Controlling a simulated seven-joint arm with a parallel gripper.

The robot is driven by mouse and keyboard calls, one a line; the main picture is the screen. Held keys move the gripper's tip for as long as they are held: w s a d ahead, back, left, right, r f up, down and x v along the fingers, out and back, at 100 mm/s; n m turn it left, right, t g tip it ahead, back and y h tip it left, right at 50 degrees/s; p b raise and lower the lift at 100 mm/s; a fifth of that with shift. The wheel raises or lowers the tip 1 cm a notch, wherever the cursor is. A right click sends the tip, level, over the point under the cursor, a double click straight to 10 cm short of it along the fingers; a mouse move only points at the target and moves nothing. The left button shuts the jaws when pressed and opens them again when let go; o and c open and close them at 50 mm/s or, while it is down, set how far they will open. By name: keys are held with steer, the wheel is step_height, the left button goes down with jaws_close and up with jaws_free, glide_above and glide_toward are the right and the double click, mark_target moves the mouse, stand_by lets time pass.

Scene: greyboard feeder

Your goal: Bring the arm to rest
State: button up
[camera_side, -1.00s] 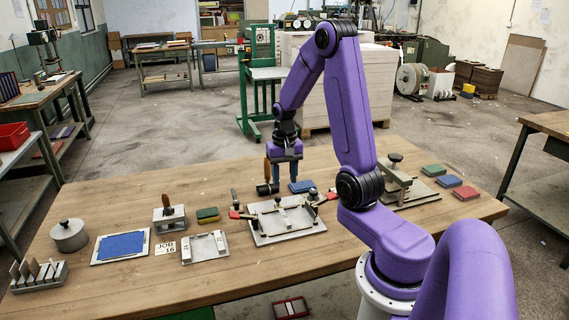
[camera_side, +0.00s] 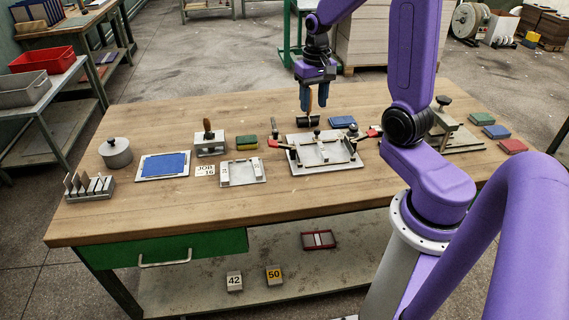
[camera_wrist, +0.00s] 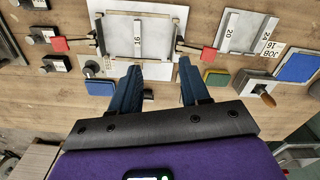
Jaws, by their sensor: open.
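My gripper (camera_side: 314,104) hangs with its fingers pointing down over the back middle of the bench (camera_side: 262,210). It also shows in the wrist view (camera_wrist: 158,68), with its two blue fingers apart and nothing visibly held between them. A dark cylindrical piece (camera_side: 307,121) lies on the bench just below the fingers in the side view. I cannot tell how large the gap between them is. The clamp fixture (camera_side: 299,166) with red-handled toggles stands in front of the gripper, and it also shows in the wrist view (camera_wrist: 174,15).
A blue block (camera_side: 342,121) lies right of the gripper. A press (camera_side: 442,125) stands right. The bench's front strip is clear.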

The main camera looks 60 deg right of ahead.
steer(key=s+a+r+n, duration=0.1)
steer(key=s+a+n, duration=0.35)
steer(key=a, duration=0.35)
steer(key=s+a+r+n, duration=0.1)
steer(key=s+a+n, duration=0.2)
steer(key=a+n, duration=0.35)
steer(key=s+a+n, duration=0.3)
steer(key=s, duration=0.3)
steer(key=s+a+n, duration=0.3)
steer(key=s+n, duration=0.1)
steer(key=s, duration=0.3)
steer(key=shift+s+a+r+n, duration=0.15)
steer(key=shift+a+r+n, duration=0.05)
steer(key=shift+a+n, duration=0.1)
